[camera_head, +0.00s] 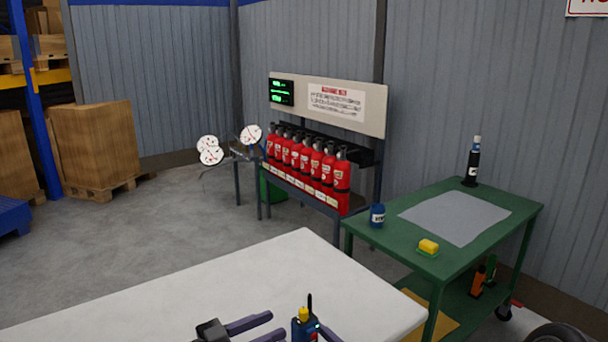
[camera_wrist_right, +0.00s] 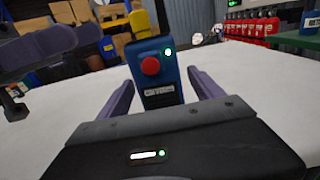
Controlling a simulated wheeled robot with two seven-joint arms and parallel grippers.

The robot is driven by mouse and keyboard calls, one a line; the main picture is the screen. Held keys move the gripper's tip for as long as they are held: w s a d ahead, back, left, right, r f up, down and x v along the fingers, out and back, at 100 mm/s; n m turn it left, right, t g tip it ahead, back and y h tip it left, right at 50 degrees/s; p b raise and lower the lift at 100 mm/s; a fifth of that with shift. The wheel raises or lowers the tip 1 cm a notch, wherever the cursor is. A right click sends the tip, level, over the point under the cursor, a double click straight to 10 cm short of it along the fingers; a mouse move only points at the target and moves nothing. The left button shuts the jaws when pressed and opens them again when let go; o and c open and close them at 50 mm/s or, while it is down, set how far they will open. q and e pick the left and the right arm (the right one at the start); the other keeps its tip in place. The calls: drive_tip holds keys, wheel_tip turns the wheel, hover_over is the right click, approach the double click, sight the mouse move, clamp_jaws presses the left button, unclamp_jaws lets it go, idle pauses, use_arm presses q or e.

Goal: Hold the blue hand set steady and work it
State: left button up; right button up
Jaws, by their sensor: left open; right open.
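The blue hand set (camera_head: 304,329) stands upright at the near edge of the white table, with a yellow top part and a black antenna. In the right wrist view the blue hand set (camera_wrist_right: 160,82) shows a red button (camera_wrist_right: 150,66), a green light and a label. My right gripper (camera_wrist_right: 161,77) is open, with one finger on each side of it and gaps showing. My left gripper (camera_head: 277,326) is open just left of the hand set, its fingers pointing towards it and apart from it. The hand set's lower part is cut off in the head view.
The white table (camera_head: 250,270) is otherwise mostly bare. Red extinguishers (camera_head: 315,165) stand on a rack behind. A small black item (camera_wrist_right: 12,105) is at far left.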

drive_tip(key=v, duration=1.2)
